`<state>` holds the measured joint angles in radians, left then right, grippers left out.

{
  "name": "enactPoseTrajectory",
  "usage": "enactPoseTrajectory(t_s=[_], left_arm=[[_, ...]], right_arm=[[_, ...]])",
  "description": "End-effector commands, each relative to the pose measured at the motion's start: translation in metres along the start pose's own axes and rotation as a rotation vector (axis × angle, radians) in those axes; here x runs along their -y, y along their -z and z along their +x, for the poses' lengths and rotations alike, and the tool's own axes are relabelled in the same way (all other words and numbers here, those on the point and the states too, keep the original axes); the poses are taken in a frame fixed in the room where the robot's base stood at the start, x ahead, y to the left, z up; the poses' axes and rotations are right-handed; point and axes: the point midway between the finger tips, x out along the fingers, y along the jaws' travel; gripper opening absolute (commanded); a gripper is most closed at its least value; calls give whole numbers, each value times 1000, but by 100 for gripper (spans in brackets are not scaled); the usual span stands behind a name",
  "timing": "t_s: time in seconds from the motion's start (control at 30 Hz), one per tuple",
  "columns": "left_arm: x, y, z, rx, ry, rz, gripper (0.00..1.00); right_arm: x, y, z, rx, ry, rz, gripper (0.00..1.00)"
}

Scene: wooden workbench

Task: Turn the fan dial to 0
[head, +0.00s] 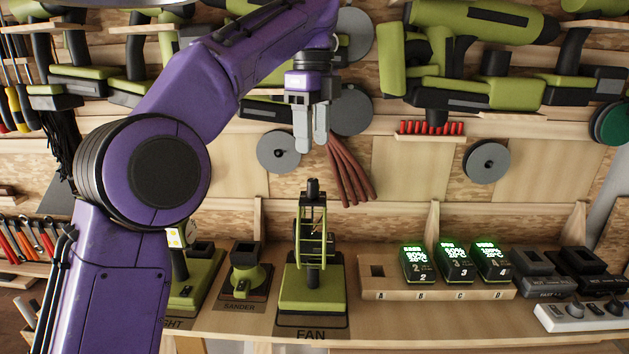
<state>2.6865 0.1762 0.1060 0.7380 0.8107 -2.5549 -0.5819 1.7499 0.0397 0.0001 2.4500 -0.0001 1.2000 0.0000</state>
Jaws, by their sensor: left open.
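The fan (310,288) stands upright on the bench on a dark mat (311,331) lettered FAN. It has a green base, and its black and green head appears narrow from here. I cannot make out its dial or any setting marks. My left gripper (311,143) is grey, points downward and is open and empty. In the picture it hangs above the fan, apart from it. My right gripper is not in view.
A wooden battery rack (438,294) with several lit batteries stands right of the fan. Dark chargers and a white panel with knobs (583,312) lie farther right. A green sander (244,275) is close on the left. Tools hang on the wall behind.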

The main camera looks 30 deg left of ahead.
Motion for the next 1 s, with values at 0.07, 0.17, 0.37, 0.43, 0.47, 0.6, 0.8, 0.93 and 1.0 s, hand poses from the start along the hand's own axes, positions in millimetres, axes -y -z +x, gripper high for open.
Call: enactPoseTrajectory(t_s=[0.07,0.17,0.37,0.43,0.47,0.6,0.8,0.93,1.0], left_arm=[[-1,-1,12,1,0,-1,50],[-1,-1,33,1,-1,-2,50],[-1,-1,74,4,0,-1,50],[0,-1,83,3,2,-2,50],[0,-1,86,4,1,-1,50],[0,-1,93,3,3,-1,50],[0,-1,93,3,4,-2,50],[0,-1,93,3,4,-2,8],[0,-1,93,4,4,-2,0]], right_arm=[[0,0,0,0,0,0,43],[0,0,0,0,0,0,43],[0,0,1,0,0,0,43],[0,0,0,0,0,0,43],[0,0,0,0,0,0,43],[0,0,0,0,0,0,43],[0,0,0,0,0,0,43],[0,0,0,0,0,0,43],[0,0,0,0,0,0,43]])
